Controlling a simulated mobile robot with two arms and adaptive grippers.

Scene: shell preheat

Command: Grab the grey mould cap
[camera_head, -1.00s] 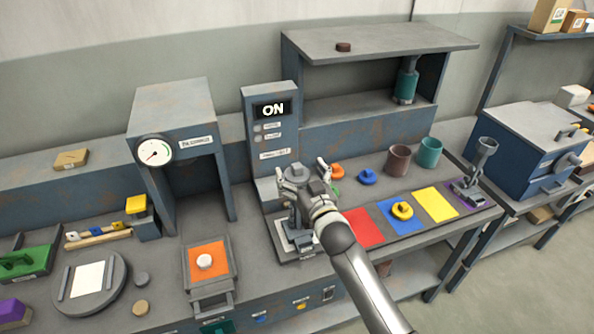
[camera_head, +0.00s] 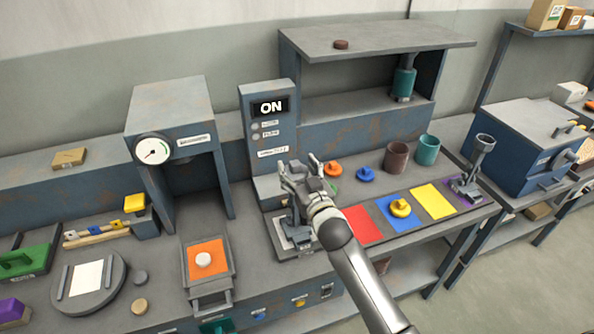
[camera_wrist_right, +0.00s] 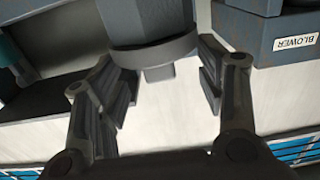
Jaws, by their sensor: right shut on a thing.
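The grey mould cap (camera_wrist_right: 158,52) shows in the right wrist view as a round grey rim with a small square knob, in front of a wider grey body. My right gripper (camera_wrist_right: 158,75) has a finger on either side of the rim and is shut on it. In the head view my right gripper (camera_head: 298,166) is above the grey stand (camera_head: 294,222) in front of the ON panel, and its hand hides most of the cap. I cannot tell whether the cap is clear of the body under it. My left gripper is not in view.
The control box (camera_head: 267,128) stands close behind the gripper. Orange (camera_head: 333,169) and blue (camera_head: 366,174) knobbed pieces lie to the right, near brown (camera_head: 397,157) and teal (camera_head: 428,150) cups. A yellow piece (camera_head: 401,208) sits on a blue mat. A gauge press (camera_head: 170,115) stands left.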

